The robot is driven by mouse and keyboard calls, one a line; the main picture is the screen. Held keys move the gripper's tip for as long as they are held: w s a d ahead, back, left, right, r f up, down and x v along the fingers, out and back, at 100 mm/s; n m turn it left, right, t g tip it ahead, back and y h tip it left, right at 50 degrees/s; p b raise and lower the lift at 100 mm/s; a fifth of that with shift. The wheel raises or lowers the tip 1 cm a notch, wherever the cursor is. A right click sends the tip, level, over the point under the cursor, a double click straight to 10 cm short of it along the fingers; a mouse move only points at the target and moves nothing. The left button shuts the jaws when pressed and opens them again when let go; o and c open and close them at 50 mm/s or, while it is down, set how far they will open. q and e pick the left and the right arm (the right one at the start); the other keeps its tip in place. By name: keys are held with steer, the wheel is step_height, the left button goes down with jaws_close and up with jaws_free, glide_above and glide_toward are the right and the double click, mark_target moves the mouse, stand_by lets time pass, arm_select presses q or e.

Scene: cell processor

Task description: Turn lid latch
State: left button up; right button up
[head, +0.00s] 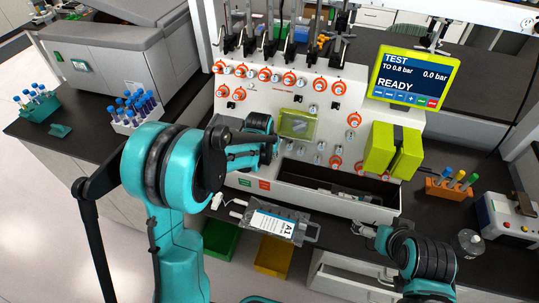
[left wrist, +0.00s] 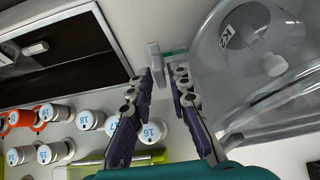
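A small grey lid latch (left wrist: 155,62) shows in the left wrist view, on a white panel beside a large clear round cover (left wrist: 265,60). A thin green strip lies next to the latch. My left gripper (left wrist: 162,74) is open, with one fingertip on each side of the latch's lower end. I cannot tell whether the fingers touch it. In the head view my left gripper (head: 270,142) is at the front of the white machine panel (head: 300,98), and my arm hides the latch and cover. My right gripper (head: 369,236) is low, in front of the panel; its opening is unclear.
Numbered knobs (left wrist: 90,120) sit close to the left fingers. A dark open tray (head: 345,184) runs along the panel's foot. A labelled bag (head: 272,222) hangs in front. A screen (head: 415,78) reads TEST and READY. Tube racks stand left and right.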

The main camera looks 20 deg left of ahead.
arm_select(q)
steer(key=shift+c, duration=0.4)
jaws_close()
steer(key=shift+m+h, duration=0.6)
steer(key=shift+m, duration=0.9)
steer(key=shift+o, duration=0.4)
jaws_free()
steer(key=shift+n, duration=0.3)
